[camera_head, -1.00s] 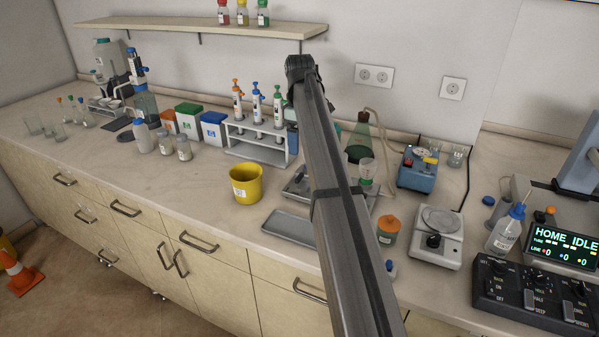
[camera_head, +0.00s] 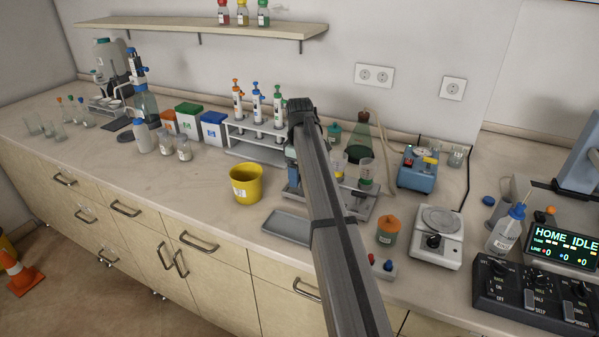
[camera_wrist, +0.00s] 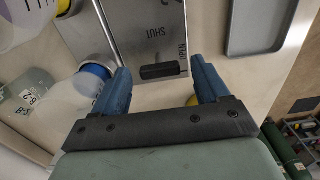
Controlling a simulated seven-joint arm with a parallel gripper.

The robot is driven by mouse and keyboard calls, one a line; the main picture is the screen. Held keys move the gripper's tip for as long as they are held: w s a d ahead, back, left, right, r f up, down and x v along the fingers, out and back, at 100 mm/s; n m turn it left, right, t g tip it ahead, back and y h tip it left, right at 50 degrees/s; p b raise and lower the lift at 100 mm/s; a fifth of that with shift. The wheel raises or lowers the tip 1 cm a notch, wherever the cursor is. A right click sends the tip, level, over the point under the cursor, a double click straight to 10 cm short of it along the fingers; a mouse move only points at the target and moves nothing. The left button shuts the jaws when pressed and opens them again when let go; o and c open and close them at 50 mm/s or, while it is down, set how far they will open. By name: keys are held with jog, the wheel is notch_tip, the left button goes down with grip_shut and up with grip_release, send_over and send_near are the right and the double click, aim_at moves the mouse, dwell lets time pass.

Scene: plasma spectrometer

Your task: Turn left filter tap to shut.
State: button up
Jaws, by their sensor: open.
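In the wrist view a black bar-shaped tap handle (camera_wrist: 160,71) sits on a grey metal plate (camera_wrist: 120,20). It lies roughly crosswise in the picture. The word SHUT is printed above it, and a second word, apparently OPEN, is by its right end. My gripper (camera_wrist: 158,66) is open, with one blue finger on either side of the handle. No contact shows, and I cannot tell the height gap. In the head view the filter station (camera_head: 362,207) stands partly behind my arm, with cups on it.
A blue-ringed vessel (camera_wrist: 92,80) is close beside my left finger. A grey tray (camera_wrist: 262,25) lies to the right in the wrist view. In the head view the yellow bucket (camera_head: 246,184) and an orange-lidded jar (camera_head: 388,231) stand near the station.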

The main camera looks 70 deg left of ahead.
jog(key=c, duration=1.1)
jog(key=shift+o, duration=0.2)
jog(key=shift+m, duration=0.3)
jog(key=m, duration=1.2)
jog(key=shift+m, duration=0.4)
jog(key=m, duration=0.4)
jog(key=shift+m, duration=0.4)
